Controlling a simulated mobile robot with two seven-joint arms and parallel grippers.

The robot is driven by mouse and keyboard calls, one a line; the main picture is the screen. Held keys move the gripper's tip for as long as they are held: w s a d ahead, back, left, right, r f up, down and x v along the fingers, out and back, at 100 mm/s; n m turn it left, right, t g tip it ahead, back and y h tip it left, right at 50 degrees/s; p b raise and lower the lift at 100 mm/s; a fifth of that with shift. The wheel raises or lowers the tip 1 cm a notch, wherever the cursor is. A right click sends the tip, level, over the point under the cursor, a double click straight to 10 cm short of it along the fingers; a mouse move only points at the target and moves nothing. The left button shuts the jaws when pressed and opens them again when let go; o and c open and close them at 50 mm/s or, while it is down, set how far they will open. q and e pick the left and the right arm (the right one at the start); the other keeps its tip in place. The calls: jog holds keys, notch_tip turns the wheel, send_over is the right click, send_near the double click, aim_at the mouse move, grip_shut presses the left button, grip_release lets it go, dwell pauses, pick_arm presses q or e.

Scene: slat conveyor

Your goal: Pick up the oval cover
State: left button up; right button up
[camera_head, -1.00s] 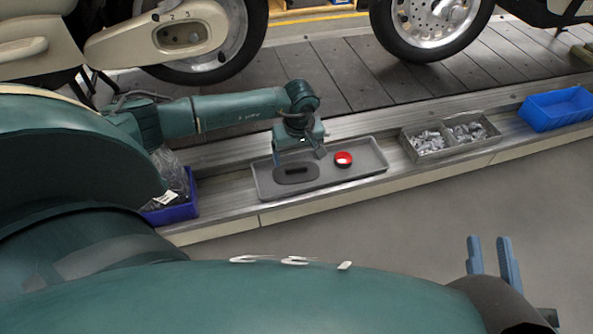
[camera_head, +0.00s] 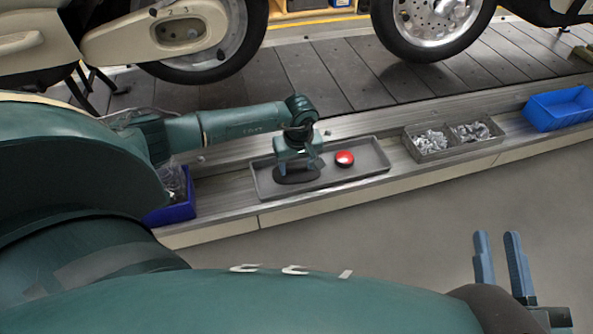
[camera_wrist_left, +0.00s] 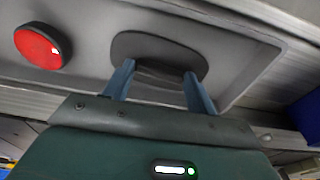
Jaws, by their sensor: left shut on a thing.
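The oval cover (camera_head: 298,179) is dark grey and lies in the left part of the shallow grey tray (camera_head: 368,165). My left gripper (camera_head: 296,169) is down over it, shut on the raised grip in its middle. In the left wrist view the cover (camera_wrist_left: 150,45) shows beyond the fingers, which reach to either side of its grip (camera_wrist_left: 158,70). Whether the cover is clear of the tray floor cannot be told. My right gripper (camera_head: 498,240) is open and empty at the lower right, over the grey floor.
A red round button-like part (camera_head: 344,158) sits in the tray, right of the cover. A two-part metal bin (camera_head: 432,155) with small silver parts and a blue bin (camera_head: 558,112) stand further right. A blue bin (camera_head: 172,212) with a bag stands left. Motorcycles stand behind on the slats.

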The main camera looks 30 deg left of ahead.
pick_arm(q)
jog(key=c, duration=0.4)
jog(key=shift+o, duration=0.2)
pick_arm(e)
jog(key=shift+f, duration=0.3)
